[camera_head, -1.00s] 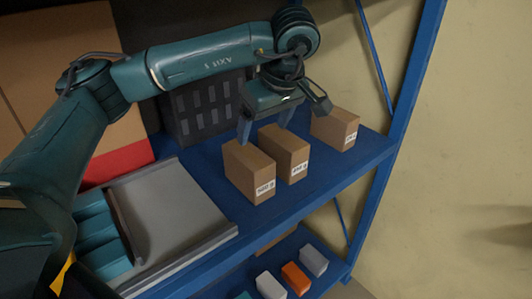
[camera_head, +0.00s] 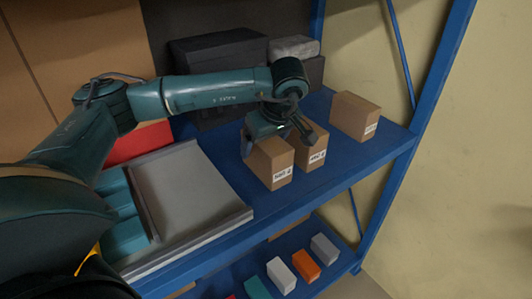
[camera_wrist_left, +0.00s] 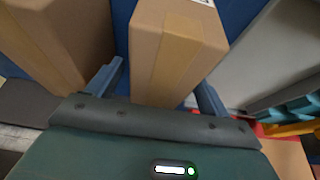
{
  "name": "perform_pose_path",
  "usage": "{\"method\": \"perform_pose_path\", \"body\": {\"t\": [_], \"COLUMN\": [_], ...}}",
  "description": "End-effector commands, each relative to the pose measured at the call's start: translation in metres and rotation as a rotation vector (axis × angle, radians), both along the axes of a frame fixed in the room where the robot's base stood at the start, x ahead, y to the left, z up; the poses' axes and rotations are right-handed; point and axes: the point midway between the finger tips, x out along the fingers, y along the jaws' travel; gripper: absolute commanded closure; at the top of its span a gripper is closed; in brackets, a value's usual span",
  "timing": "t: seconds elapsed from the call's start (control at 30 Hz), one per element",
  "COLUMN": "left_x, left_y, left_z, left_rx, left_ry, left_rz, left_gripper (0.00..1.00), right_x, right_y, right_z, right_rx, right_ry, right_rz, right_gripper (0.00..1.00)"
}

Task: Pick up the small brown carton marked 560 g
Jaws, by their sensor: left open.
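Three small brown cartons stand on the blue shelf: a left one (camera_head: 270,164), a middle one (camera_head: 311,152) and a right one (camera_head: 355,116). Each has a white label, too small to read surely, so I cannot tell which is marked 560 g. My left gripper (camera_head: 277,142) is open just over the left carton, one finger on either side. In the left wrist view the left carton (camera_wrist_left: 172,45) stands between the open fingers (camera_wrist_left: 158,90), with the middle carton (camera_wrist_left: 62,40) outside them. Contact with the fingers cannot be told. My right gripper is not in view.
A grey tray (camera_head: 185,195) lies left of the cartons. Dark boxes (camera_head: 218,48) stand behind. A blue upright (camera_head: 437,75) bounds the shelf at right. The lower shelf holds small coloured boxes, including an orange one (camera_head: 306,264). Bare shelf separates the middle and right cartons.

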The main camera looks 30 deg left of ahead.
Motion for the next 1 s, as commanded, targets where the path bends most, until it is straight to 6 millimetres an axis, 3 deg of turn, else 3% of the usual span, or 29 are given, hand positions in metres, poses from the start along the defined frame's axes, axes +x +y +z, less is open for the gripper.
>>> {"method": "perform_pose_path", "body": {"t": [1.0], "left_x": [0.0012], "left_y": [0.0024], "left_z": [-0.0120], "left_rx": [0.000], "left_ry": [-0.001], "left_rz": [0.000], "left_gripper": [0.20], "right_x": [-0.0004], "right_y": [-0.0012], "right_z": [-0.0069], "right_rx": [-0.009], "right_ry": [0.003], "right_rz": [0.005], "right_gripper": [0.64]}}
